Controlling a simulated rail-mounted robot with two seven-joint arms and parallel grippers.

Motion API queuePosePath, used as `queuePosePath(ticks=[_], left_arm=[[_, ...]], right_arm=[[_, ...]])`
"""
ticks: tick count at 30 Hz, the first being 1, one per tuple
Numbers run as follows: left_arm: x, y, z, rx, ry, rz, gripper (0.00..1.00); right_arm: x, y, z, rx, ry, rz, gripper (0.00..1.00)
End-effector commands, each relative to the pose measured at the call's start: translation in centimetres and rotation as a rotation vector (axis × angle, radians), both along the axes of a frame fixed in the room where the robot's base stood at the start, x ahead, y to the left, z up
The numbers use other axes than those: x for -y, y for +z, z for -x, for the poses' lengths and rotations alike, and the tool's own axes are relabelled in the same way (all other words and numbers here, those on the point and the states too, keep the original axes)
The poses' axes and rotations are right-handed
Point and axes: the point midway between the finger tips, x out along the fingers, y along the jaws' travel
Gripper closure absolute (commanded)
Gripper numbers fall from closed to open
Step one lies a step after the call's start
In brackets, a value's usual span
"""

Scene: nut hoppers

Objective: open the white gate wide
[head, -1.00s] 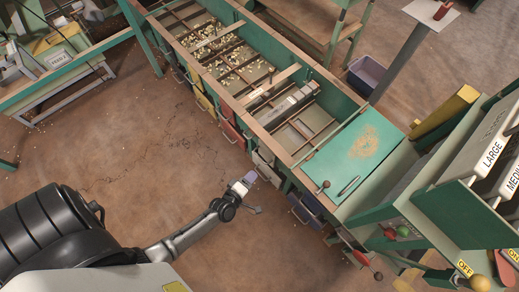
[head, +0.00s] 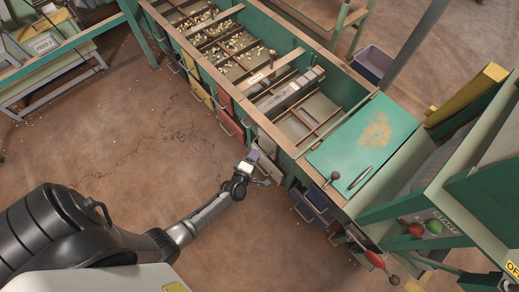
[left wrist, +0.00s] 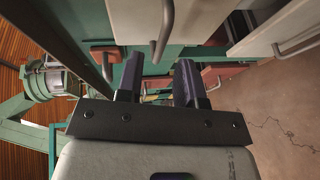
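The white gate (head: 272,166) is on the near side of the green hopper bench, between the red and blue gates. In the left wrist view a white panel (left wrist: 137,22) with a grey bar handle (left wrist: 163,30) fills the top. My left gripper (head: 258,157) is in front of the white gate in the head view and partly covers it. In the left wrist view its two dark fingers (left wrist: 158,80) are apart, with nothing between the tips. The handle stands beyond the fingertips, roughly in line with the gap. I cannot tell whether they touch. My right gripper is not in view.
A second white panel (left wrist: 272,25) with a handle is at the right in the wrist view. Red gates (head: 228,113) and blue gates (head: 308,208) flank the white ones. The brown floor (head: 140,120) is clear.

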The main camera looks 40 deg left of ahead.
Motion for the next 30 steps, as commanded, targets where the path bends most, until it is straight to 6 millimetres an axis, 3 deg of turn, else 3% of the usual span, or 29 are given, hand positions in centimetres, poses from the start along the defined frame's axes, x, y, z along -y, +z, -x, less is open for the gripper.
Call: queuePosePath(ticks=[3,10,24,30], left_arm=[[-0.5,-0.6,-1.9,0.002,0.001,0.000,0.66],[-1.1,-0.9,-4.0,0.001,0.000,0.000,0.66],[-1.3,-0.9,-4.7,-0.001,-0.001,0.000,0.66],[-1.3,-0.9,-4.7,-0.001,-0.001,0.000,0.84]], right_arm=[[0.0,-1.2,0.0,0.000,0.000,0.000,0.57],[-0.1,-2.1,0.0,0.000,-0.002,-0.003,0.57],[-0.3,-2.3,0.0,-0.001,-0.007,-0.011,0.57],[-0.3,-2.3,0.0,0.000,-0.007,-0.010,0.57]])
